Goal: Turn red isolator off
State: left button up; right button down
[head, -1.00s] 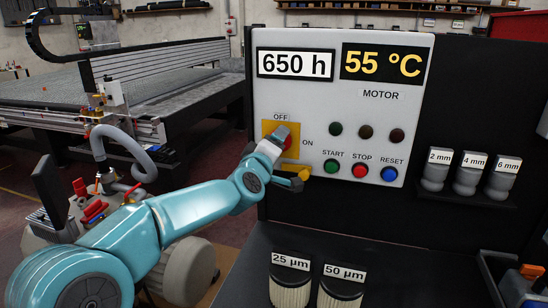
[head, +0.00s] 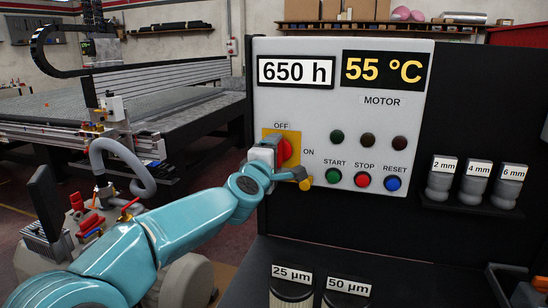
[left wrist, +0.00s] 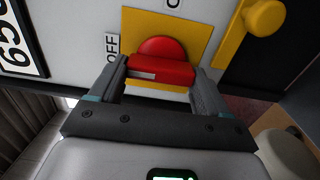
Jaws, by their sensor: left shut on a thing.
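The red isolator (head: 286,152) sits on a yellow plate (head: 268,133) at the left of the grey motor panel, with OFF above it and ON to its right. In the left wrist view the red handle (left wrist: 160,70) lies between my two fingers, over the yellow plate (left wrist: 200,35). A pale mark is on the handle's end nearest the OFF label (left wrist: 112,47). My left gripper (head: 272,150) is shut on the handle, one finger at each end. It hides part of the isolator in the head view. My right gripper is not in view.
A yellow knob (head: 306,183) is just below right of the isolator. START (head: 333,175), STOP (head: 362,179) and RESET (head: 392,183) buttons are further right. Labelled grey parts (head: 475,180) sit on a shelf at right.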

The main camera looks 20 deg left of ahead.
pick_arm(q)
jog(key=shift+a+r, duration=0.1)
jog(key=shift+r, duration=0.15)
jog(key=o, duration=1)
jog(key=shift+f, duration=0.15)
jog(key=s+b, duration=0.2)
jog(key=s, duration=1.4)
jog(key=shift+s, duration=0.1)
